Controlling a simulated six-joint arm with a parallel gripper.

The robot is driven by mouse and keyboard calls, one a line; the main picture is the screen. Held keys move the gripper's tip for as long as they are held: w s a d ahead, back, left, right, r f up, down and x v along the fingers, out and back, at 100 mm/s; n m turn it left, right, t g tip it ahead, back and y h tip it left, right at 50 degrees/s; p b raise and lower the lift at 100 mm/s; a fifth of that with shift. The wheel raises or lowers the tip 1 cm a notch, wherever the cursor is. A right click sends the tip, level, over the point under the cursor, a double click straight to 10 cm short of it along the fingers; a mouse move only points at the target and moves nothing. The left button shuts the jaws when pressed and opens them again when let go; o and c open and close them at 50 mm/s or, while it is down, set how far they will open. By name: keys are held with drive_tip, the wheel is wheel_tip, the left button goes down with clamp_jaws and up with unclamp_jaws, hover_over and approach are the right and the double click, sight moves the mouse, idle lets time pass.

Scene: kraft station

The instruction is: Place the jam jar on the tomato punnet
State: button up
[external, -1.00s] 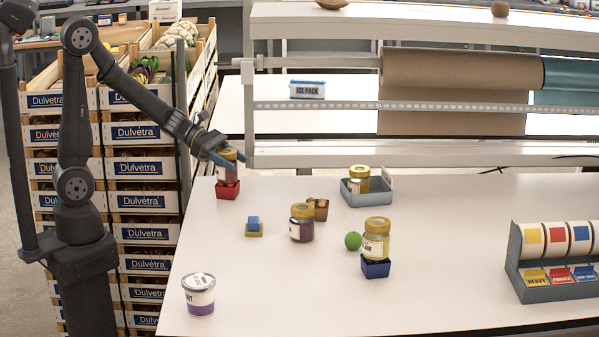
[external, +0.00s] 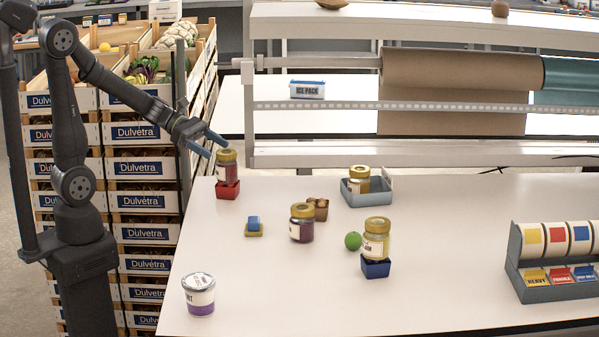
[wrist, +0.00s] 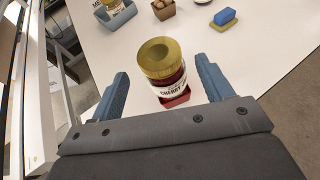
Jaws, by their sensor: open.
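A jar of dark red jam (external: 227,168) with a gold lid stands upright on a small red punnet (external: 228,190) at the table's back left. In the wrist view, the jar (wrist: 160,58) appears between and beyond the fingers, hiding most of the red punnet (wrist: 177,100). My gripper (external: 217,148) is open and empty, up and to the left of the jar, with its fingers pointing toward it. The fingers appear apart from the jar. No tomatoes show in the red punnet; the jar covers its top.
Another dark jar (external: 302,224) stands mid-table near a brown punnet (external: 319,212). A yellow jar (external: 376,240) sits on a blue punnet (external: 376,268), beside a green ball (external: 353,241). A grey-blue tray (external: 378,196) holds another jar. A tub (external: 199,294) stands front left.

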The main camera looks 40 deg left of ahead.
sight(232, 159)
drive_tip(key=shift+v, duration=2.45)
drive_tip(key=shift+d, duration=0.1)
drive_tip(key=x, duration=1.2)
drive_tip(key=shift+f, duration=0.2)
